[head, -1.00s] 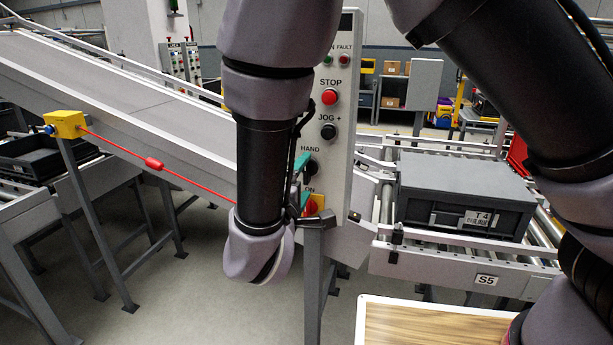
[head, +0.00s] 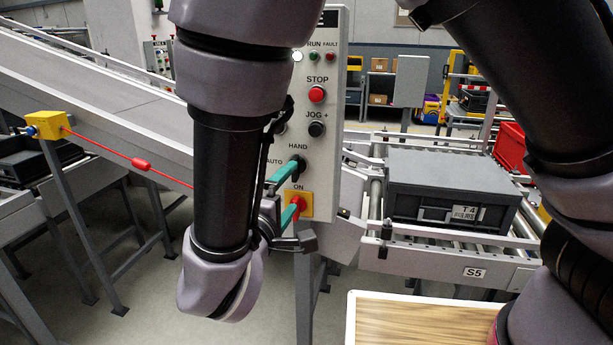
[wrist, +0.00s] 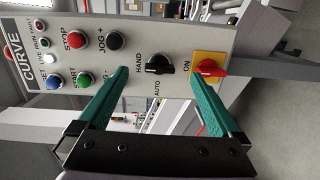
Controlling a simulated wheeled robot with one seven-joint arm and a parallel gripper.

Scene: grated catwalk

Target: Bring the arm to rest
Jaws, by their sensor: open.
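My gripper (head: 290,192) is open and empty in front of the lower part of a control panel (head: 327,120). In the wrist view its two teal fingers (wrist: 160,92) are spread apart and point at the panel. Between and just beyond the fingertips are the black HAND/AUTO selector (wrist: 160,65) and the red ON switch on a yellow plate (wrist: 209,69). The selector points toward HAND or between positions; I cannot tell exactly. I see no contact between fingers and switches. In the head view my arm hides the panel's left side.
The panel also has a red STOP button (head: 317,94) and a black JOG + button (head: 317,129). A sloping conveyor (head: 100,85) with a red pull cord (head: 141,164) lies left. A grey crate (head: 450,190) stands on rollers at right, above a wooden tabletop (head: 420,325).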

